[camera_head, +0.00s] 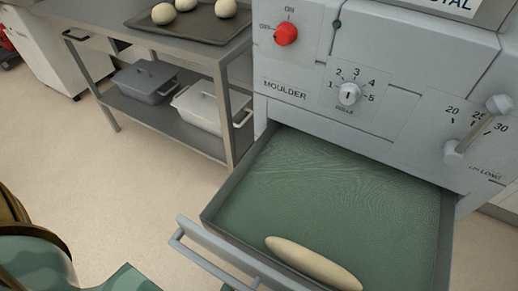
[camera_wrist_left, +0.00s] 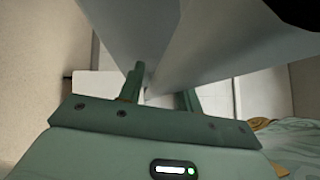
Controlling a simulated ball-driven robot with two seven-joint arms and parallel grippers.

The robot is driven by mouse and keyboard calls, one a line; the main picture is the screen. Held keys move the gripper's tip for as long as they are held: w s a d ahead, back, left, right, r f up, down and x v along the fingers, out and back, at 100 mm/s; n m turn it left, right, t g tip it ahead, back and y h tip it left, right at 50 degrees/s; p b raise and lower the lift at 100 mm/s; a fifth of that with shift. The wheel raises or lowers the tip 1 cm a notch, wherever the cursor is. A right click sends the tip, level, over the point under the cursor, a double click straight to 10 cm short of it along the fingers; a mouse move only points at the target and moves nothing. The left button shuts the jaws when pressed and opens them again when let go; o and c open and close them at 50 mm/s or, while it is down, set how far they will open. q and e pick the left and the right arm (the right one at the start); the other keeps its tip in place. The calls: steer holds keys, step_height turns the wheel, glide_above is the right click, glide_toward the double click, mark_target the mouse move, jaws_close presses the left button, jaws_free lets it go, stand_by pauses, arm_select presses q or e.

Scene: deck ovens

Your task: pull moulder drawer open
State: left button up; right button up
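The moulder drawer (camera_head: 212,208) stands pulled out of the grey moulder (camera_head: 290,92), with a green textured floor and a bar handle (camera_head: 205,262) along its front. A long pale dough piece (camera_head: 312,262) lies in it near the front. My left gripper (camera_wrist_left: 162,84) shows in the left wrist view with its two green fingers apart. Large grey surfaces fill the space beyond them, and I see no handle between the fingers. In the head view only green parts of my left arm show at the lower left edge. My right gripper is not in view.
A steel table (camera_head: 205,50) stands left of the moulder, with a dark tray (camera_head: 150,22) of dough balls on top and lidded tubs (camera_head: 143,83) on its lower shelf. The moulder carries a red switch (camera_head: 286,33) and dials. The floor (camera_head: 120,180) at left is clear.

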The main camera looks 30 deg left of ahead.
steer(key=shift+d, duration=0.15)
